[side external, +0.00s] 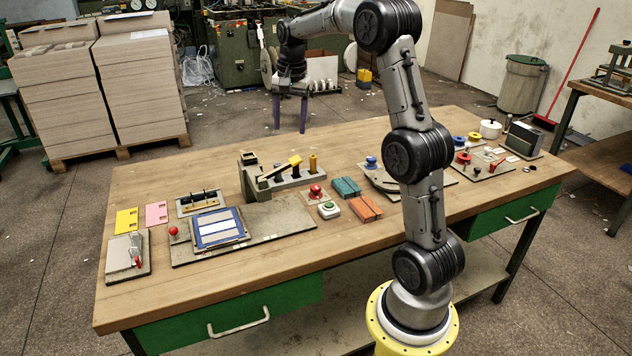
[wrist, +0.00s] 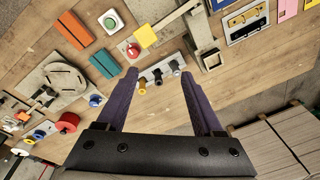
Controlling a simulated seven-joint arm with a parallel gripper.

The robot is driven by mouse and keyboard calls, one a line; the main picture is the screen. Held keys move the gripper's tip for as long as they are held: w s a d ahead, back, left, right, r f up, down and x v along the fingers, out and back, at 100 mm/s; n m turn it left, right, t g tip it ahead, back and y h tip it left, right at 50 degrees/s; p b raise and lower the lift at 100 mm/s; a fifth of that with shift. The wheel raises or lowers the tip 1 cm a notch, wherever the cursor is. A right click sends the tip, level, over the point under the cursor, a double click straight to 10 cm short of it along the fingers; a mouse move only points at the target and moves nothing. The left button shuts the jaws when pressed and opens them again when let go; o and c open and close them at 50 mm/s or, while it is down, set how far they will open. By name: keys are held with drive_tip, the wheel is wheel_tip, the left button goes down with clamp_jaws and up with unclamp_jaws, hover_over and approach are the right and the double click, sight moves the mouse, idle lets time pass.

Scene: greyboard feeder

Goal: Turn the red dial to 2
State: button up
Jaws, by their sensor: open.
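A red round knob, which looks like the red dial (side external: 315,191), sits on a small pale plate near the middle of the table. It also shows in the wrist view (wrist: 133,50), above and left of my fingertips; its marks and setting are too small to read. My gripper (side external: 290,128) hangs with its purple fingers pointing down, apart from the dial and toward the far side of the table in the side view. In the wrist view my gripper (wrist: 158,74) is open, with nothing held between the fingers.
A green button (side external: 329,209), teal block (side external: 346,187) and orange block (side external: 365,208) lie close to the dial. A rack with upright pegs (side external: 312,164) and a tilted yellow-ended bar (side external: 280,170) stands behind it. Other red knobs (side external: 464,157) sit to the right.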

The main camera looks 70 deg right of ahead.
drive_tip(key=m+g+y, duration=0.1)
drive_tip(key=m, duration=0.1)
approach(316, 185)
wheel_tip(316, 185, down, 8)
drive_tip(key=shift+w+a+f, duration=0.1)
drive_tip(key=shift+f, duration=0.1)
clamp_jaws()
